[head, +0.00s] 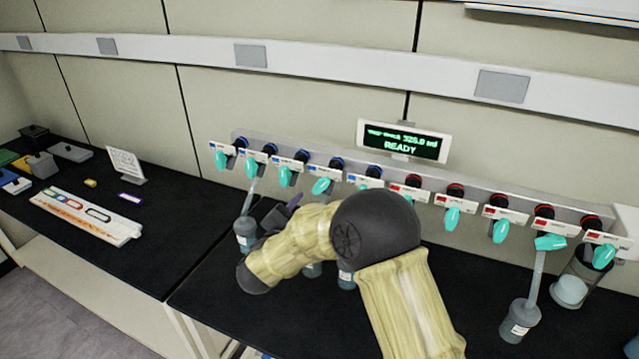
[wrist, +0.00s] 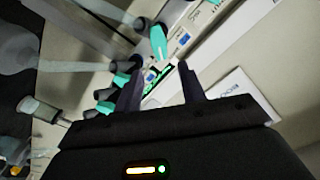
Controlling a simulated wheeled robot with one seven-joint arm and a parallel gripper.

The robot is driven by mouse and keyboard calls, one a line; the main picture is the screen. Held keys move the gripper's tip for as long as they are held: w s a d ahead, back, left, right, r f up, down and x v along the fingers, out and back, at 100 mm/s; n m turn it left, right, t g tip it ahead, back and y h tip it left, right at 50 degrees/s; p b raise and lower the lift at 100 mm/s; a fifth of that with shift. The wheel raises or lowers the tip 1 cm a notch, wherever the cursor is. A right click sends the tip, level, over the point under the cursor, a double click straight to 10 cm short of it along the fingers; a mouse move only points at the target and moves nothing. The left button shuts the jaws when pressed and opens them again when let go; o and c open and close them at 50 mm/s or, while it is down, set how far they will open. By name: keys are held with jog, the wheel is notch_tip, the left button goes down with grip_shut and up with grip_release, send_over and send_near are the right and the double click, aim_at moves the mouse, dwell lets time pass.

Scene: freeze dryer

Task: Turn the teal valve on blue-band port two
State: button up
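The manifold's blue-band ports run along its left half in the head view, each with a teal valve handle. Counted from the left, the second teal valve (head: 251,169) hangs down, with a flask (head: 245,232) below it on a tube. The port numbers are too small to read. My gripper (head: 291,205) is below and right of that valve, partly hidden by my arm. In the wrist view my gripper (wrist: 158,82) is open with nothing held between its fingers. One teal handle (wrist: 158,42) shows beyond the fingertips and another (wrist: 121,80) beside the left finger; I cannot tell which ports these are.
Red-band ports (head: 453,192) fill the manifold's right half. A flask (head: 519,320) and a clear vessel (head: 575,285) stand at the right. More flasks are partly behind my arm. A display (head: 403,139) reads READY. The left bench holds a rack (head: 85,220) and a sign (head: 126,165).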

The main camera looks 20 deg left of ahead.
aim_at(322, 186)
jog(key=w+p, duration=0.1)
jog(key=w, duration=0.2)
jog(key=w+p, duration=0.1)
jog(key=w, duration=0.2)
jog(key=w+p, duration=0.1)
jog(key=w, duration=0.2)
jog(key=shift+d, duration=0.35)
jog(key=shift+s, duration=0.1)
grip_shut()
